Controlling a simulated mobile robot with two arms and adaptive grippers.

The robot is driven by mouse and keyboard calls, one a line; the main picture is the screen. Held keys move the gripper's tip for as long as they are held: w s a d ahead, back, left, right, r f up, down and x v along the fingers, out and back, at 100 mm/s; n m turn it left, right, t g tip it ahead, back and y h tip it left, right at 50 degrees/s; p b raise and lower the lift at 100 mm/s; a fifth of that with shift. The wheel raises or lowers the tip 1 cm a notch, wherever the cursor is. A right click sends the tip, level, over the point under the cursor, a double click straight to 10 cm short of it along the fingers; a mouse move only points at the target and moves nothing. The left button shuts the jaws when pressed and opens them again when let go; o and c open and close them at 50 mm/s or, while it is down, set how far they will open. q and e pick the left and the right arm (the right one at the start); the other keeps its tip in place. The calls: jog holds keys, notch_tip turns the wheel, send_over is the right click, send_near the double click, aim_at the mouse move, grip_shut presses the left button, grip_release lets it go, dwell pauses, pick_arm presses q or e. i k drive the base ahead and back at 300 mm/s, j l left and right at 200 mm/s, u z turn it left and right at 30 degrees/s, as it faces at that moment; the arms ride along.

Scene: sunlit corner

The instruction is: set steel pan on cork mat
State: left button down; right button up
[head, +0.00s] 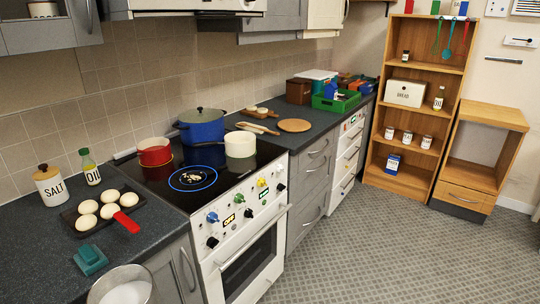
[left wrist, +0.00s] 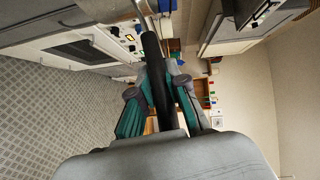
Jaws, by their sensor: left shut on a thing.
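The steel pan (head: 122,286) is cut off by the bottom edge of the head view, in front of the counter at the left. Its open top faces up, and its handle is outside that view. In the left wrist view my left gripper (left wrist: 158,88) is shut on a long black handle (left wrist: 152,52), the pan's. The cork mat (head: 294,125) is a round brown disc lying bare on the counter, right of the stove. The left gripper does not show in the head view. My right gripper is in neither view.
The stove (head: 150,186) holds a red pot (head: 155,152), a lidded blue pot (head: 202,130) and a white pot (head: 240,144). A green crate (head: 336,102) stands beyond the mat.

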aim_at(306, 127)
jog(key=i+l, duration=0.9)
jog(key=l, duration=0.2)
